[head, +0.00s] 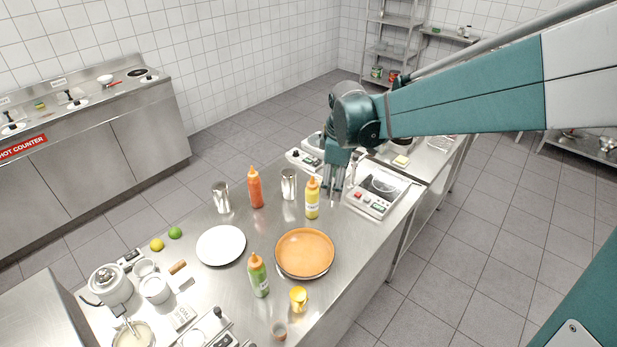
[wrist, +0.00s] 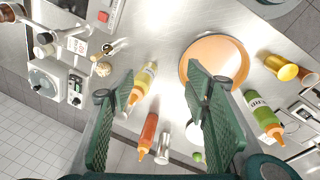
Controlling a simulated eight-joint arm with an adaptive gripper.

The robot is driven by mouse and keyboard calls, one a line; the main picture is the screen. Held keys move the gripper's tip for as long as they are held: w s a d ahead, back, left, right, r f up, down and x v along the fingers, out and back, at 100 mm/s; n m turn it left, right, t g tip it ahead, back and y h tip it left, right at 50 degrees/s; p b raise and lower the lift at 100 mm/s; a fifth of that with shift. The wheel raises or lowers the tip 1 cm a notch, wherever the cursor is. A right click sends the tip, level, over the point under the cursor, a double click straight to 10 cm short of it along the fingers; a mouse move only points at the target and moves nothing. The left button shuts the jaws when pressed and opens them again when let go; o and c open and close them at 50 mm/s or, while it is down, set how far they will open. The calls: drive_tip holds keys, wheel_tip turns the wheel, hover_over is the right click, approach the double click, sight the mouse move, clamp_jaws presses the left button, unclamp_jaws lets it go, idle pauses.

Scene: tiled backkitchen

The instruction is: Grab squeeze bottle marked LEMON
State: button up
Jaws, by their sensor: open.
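Three squeeze bottles with orange caps stand on the steel counter. The yellow bottle (head: 312,203) has a white label, the red-orange bottle (head: 255,190) stands farther left, and the green bottle (head: 259,278) stands nearer the front. The label print is too small to read surely, so I cannot tell which says LEMON. My gripper (head: 335,192) is open and empty, just right of the yellow bottle in the head view. In the wrist view, the yellow bottle (wrist: 147,78) shows between the spread fingers (wrist: 160,82), partly behind the left one. The green bottle (wrist: 259,113) lies outside the right finger.
An orange plate (head: 304,250) and a white plate (head: 221,245) lie on the counter. Metal cans (head: 289,184) stand near the yellow bottle. A scale (head: 376,190) is at the right, and a yellow cup (head: 298,297) is near the front edge.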

sight(313, 183)
drive_tip(key=w+a+f+n+p, duration=0.1)
drive_tip(key=w+p, duration=0.1)
drive_tip(key=w, duration=0.1)
drive_tip(key=w+a+f+n+g+p, duration=0.1)
drive_tip(key=w+a+f+n, duration=0.1)
drive_tip(key=w+a+f+n+p, duration=0.1)
drive_tip(key=w+n+p, duration=0.1)
drive_tip(key=w, duration=0.1)
drive_tip(key=shift+w+a+f+g+p, duration=0.15)
drive_tip(key=shift+w+a+g+p, duration=0.15)
drive_tip(key=shift+a+g+p, duration=0.1)
drive_tip(key=shift+w+a+f+n+p, duration=0.35)
drive_tip(key=shift+w+f+n, duration=0.15)
drive_tip(key=shift+w+f, duration=0.1)
drive_tip(key=shift+f, duration=0.15)
drive_tip(key=shift+f, duration=0.1)
drive_tip(key=shift+f, duration=1.2)
drive_tip(key=shift+f, duration=0.15)
drive_tip(key=shift+a+f+p, duration=0.1)
drive_tip(key=shift+f+p, duration=0.4)
drive_tip(key=shift+f, duration=1.95)
drive_tip(key=shift+c, duration=0.6)
drive_tip(key=c, duration=1)
